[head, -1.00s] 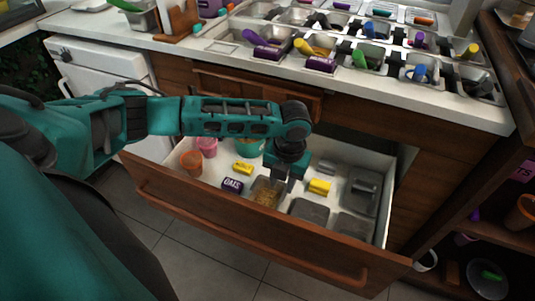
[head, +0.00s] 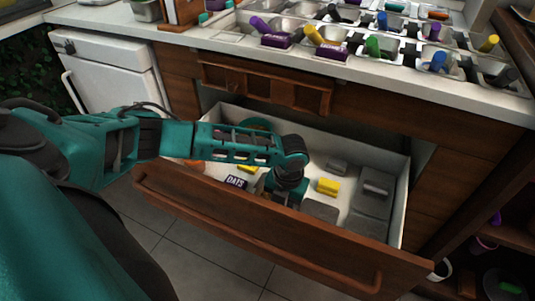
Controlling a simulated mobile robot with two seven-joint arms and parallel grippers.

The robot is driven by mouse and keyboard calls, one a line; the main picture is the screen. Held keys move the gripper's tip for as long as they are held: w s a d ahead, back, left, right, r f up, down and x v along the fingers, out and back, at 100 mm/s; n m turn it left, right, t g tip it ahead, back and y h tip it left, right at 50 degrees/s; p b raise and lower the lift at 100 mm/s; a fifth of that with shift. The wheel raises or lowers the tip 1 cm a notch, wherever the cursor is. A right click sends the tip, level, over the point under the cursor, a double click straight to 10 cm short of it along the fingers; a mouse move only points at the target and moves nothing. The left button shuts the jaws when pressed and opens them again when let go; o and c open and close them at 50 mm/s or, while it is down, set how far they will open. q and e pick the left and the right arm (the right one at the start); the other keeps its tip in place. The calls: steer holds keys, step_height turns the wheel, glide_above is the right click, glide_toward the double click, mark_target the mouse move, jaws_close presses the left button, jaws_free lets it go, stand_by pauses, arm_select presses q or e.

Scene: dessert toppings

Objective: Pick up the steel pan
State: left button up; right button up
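My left arm reaches from the left over the open drawer. My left gripper (head: 284,199) points down inside the drawer, beside the label reading OATS (head: 235,182). The drawer front hides its fingertips, so I cannot tell whether it is open or shut. A small part of a pan with tan contents (head: 259,184) shows just left of the gripper; the rest is hidden. Grey metal pans or lids lie to its right, one low behind the drawer front (head: 320,210) and one with a handle (head: 374,190). I cannot tell which is the named steel pan. My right gripper is not in view.
The drawer's wooden front (head: 250,225) stands between me and the contents. A yellow block (head: 328,187) lies in the drawer right of the gripper. The counter (head: 400,80) above holds several steel pans with coloured-handled utensils.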

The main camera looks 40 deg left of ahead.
arm_select(q)
steer(key=f, duration=0.3)
steer(key=shift+a+b, duration=0.2)
steer(key=shift+b, duration=0.2)
jaws_close()
steer(key=shift+r, duration=0.1)
stand_by(0.9)
